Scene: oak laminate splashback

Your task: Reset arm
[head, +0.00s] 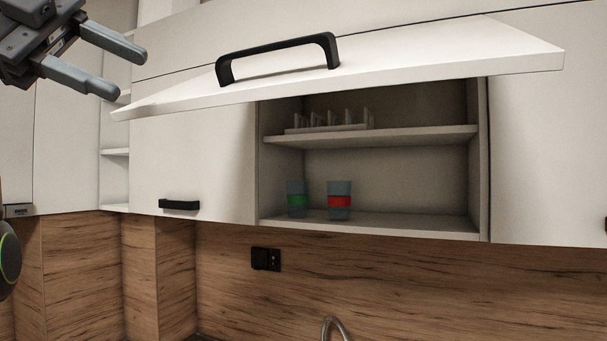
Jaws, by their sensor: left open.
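My left gripper (128,70) is at the top left of the head view, open, with nothing between its two grey fingers. It is left of the raised white cabinet door (420,65) and apart from its black handle (280,50). The door is tilted up and the cabinet below it stands open. My right gripper does not show.
In the open cabinet, a cup with a green band (297,200) and a cup with a red band (340,201) stand on the lower shelf. A pale rack (330,124) is on the upper shelf. A socket (265,259) is on the wood splashback (420,290). A tap (336,328) shows below.

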